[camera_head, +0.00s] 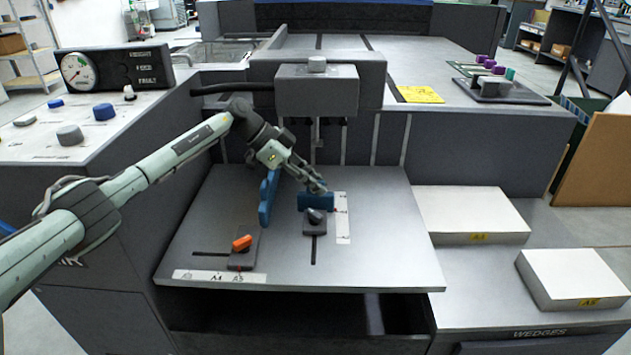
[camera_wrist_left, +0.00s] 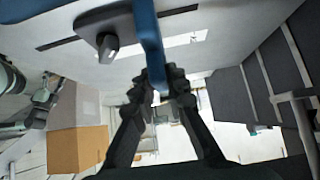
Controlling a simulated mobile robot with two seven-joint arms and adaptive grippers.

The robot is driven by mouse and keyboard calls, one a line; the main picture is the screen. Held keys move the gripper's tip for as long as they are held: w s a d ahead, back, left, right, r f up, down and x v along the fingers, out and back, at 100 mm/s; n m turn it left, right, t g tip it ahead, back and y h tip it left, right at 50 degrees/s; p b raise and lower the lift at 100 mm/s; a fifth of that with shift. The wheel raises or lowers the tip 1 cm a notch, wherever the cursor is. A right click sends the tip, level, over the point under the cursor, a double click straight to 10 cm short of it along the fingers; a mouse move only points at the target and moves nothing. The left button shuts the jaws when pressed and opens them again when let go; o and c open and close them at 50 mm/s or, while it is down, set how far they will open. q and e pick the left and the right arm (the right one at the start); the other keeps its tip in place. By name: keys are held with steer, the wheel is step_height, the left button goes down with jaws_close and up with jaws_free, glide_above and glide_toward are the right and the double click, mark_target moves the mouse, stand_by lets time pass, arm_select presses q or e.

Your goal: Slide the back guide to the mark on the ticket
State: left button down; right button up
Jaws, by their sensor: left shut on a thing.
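The back guide (camera_head: 313,202) is a short blue plate standing across the grey tray (camera_head: 205,215). Its dark block carries a grey knob (camera_head: 314,215) and sits over a slot that runs toward the front. A white scale strip (camera_head: 343,230) lies beside it on the right; its marks are too small to read. My left gripper (camera_head: 320,190) is shut on the back guide, which also shows between the fingers in the left wrist view (camera_wrist_left: 150,40). The yellow ticket (camera_head: 420,94) lies on the upper deck; its writing is unreadable. My right gripper is not in view.
A second blue guide (camera_head: 266,200) stands left of the back guide, with an orange knob (camera_head: 241,243) near a front scale (camera_head: 205,276). White paper stacks (camera_head: 470,212) (camera_head: 570,275) lie right of the tray. A grey housing (camera_head: 317,90) overhangs the tray's rear. The tray's front right is clear.

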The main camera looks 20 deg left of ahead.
arm_select(q)
steer(key=shift+w+a+f, duration=0.15)
steer(key=shift+w, duration=0.5)
steer(key=shift+w+a+b, duration=0.25)
steer(key=shift+w+b, duration=0.1)
steer(key=shift+w, duration=0.25)
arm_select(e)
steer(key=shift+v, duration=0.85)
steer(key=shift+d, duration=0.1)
arm_select(q)
steer(key=c, duration=1.5)
jaws_free()
steer(key=shift+c, duration=0.2)
steer(key=v, duration=0.7)
steer(key=shift+a+r, duration=0.2)
steer(key=shift+r, duration=0.1)
steer(key=shift+s, duration=0.1)
